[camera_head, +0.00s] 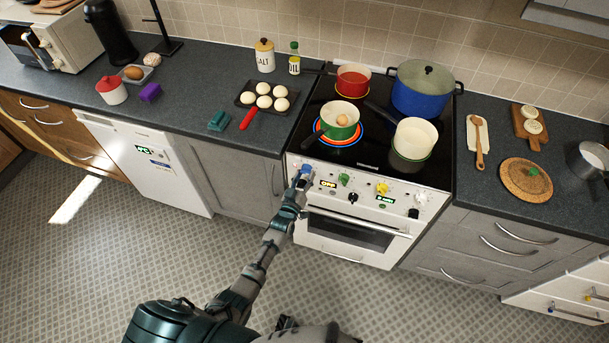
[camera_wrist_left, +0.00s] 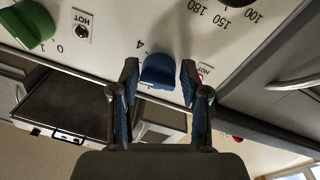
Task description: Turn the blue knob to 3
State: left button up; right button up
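The blue knob (camera_head: 307,169) is at the left end of the white stove's front panel (camera_head: 365,210). My left gripper (camera_head: 300,180) is at the knob and partly covers it in the head view. In the left wrist view the blue knob (camera_wrist_left: 158,72) lies between the two fingers of the left gripper (camera_wrist_left: 158,80). The fingers are apart, one on each side, with a narrow gap to the knob. A "4" shows beside the knob; the other marks on its dial are mostly hidden, so its setting is unclear. My right gripper is not in view.
A green knob (camera_head: 344,179), a black knob (camera_head: 352,198) and a yellow knob (camera_head: 381,188) share the panel. Several pots, including a blue one (camera_head: 420,95), stand on the hob. The oven handle (camera_head: 358,219) runs below. The floor in front is clear.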

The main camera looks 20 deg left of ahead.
pick_arm(q)
jog(key=shift+o, duration=0.7)
jog(key=shift+w+r, duration=0.1)
jog(key=s+f, duration=0.1)
jog(key=s, duration=1.1)
jog(key=shift+a, duration=0.35)
jog(key=s+f+m+g, duration=0.1)
jog(key=s+f+g, duration=0.2)
jog(key=s+f, duration=0.5)
jog(key=s+f+m+g, duration=0.1)
jog(key=s+f+g, duration=0.25)
jog(key=f, duration=0.85)
jog(key=s+f+m+g, duration=0.1)
jog(key=s+f+g, duration=0.2)
jog(key=s+f, duration=0.55)
jog(key=s+f+m+g, duration=0.1)
jog(key=s+f+g, duration=0.1)
jog(key=s+f, duration=0.3)
jog(key=s+a+f+m+g, duration=0.1)
jog(key=s+f+g, duration=0.2)
jog(key=s, duration=1)
jog(key=s+a+f+m+g+y, duration=0.1)
jog(key=s+f+g, duration=0.2)
jog(key=s+f, duration=0.4)
jog(key=shift+s+a, duration=0.25)
jog(key=shift+s, duration=1)
